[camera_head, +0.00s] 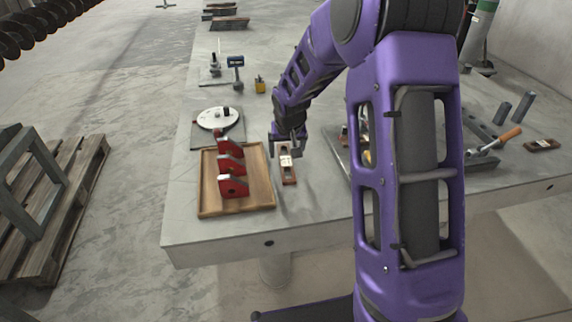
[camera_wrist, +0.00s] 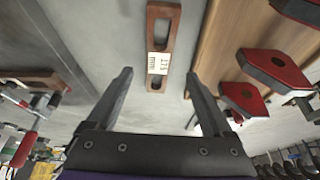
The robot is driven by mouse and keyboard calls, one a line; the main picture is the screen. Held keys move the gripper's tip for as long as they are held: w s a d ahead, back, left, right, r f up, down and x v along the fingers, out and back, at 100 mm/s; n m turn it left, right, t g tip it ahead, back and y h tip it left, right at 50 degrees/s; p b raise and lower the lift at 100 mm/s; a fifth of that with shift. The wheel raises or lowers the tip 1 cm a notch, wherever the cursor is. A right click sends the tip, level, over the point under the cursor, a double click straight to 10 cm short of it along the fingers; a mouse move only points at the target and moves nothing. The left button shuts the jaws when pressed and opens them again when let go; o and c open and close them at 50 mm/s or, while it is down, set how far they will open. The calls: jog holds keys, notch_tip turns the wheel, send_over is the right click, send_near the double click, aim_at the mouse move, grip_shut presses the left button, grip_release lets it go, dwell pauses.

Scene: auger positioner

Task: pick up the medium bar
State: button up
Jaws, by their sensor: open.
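A reddish-brown bar (camera_head: 288,167) with slots and a white label lies on the grey table, just right of the wooden tray. In the wrist view the bar (camera_wrist: 162,28) stands upright in the picture, its label seeming to read 175 mm. I take it as the medium bar. My gripper (camera_head: 286,149) is over the far end of this bar in the head view. In the wrist view my gripper (camera_wrist: 160,75) is open, with the bar between and beyond its two fingertips. It does not seem to touch the bar; the exact height is hard to tell.
The wooden tray (camera_head: 207,188) holds 3 red-and-grey blocks (camera_head: 232,187) close to the bar's left. A round white dial plate (camera_head: 217,118) stands behind the tray. Another labelled bar (camera_head: 542,145) lies at the far right. Bare table surrounds the bar's front and right.

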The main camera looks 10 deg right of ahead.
aim_at(286, 161)
jog(key=b+x, duration=0.1)
jog(key=x, duration=0.4)
jog(key=shift+w+d+f, duration=0.1)
grip_shut()
dwell(0.3)
dwell(1.0)
